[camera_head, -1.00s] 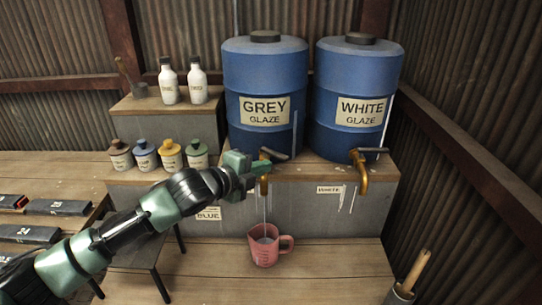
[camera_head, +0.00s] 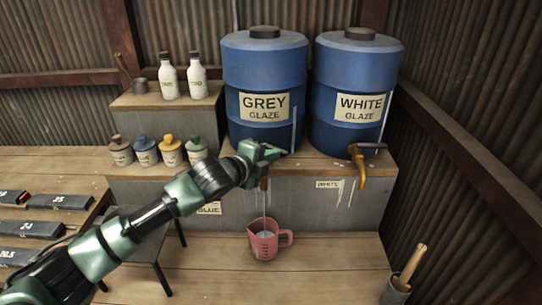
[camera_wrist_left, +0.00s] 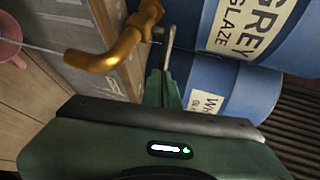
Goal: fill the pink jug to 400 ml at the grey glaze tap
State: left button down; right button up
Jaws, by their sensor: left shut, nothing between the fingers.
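The pink jug (camera_head: 265,247) stands upright on the low wooden bench under the grey glaze tap, handle to the right. A thin pale stream falls from the tap into it. Pale liquid shows inside, but the level against its marks is too small to read. The tap's brass spout (camera_wrist_left: 105,55) shows in the left wrist view, with its grey lever (camera_wrist_left: 169,38) beside my fingertips. My left gripper (camera_head: 272,153) is shut and empty at the lever; I cannot tell whether they touch. The jug's edge (camera_wrist_left: 8,42) shows at the wrist view's left. My right gripper is out of view.
The blue GREY GLAZE barrel (camera_head: 265,75) and WHITE GLAZE barrel (camera_head: 357,70) stand on the ledge. The white tap (camera_head: 361,168) is to the right. Small jars (camera_head: 171,152) and white bottles (camera_head: 168,80) stand left. A pot (camera_head: 396,292) holding a wooden handle is at lower right.

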aim_at(284, 151)
pick_arm(q)
jog(key=shift+d+n+y, duration=0.3)
jog(key=shift+n+y, duration=0.1)
jog(key=shift+y, duration=0.1)
jog(key=d+n+t+y, duration=0.1)
jog(key=y, duration=0.1)
jog(key=w+d+n+t+y+b, duration=0.1)
jog(key=n+y, duration=0.1)
jog(key=shift+w+n, duration=0.15)
jog(key=shift+n, duration=0.15)
jog(key=shift+w+d+n+y, duration=0.3)
jog(key=shift+n+y, duration=0.3)
jog(key=shift+y, duration=0.2)
jog(key=shift+w, duration=0.3)
jog(key=shift+d, duration=0.1)
jog(key=shift+r, duration=0.1)
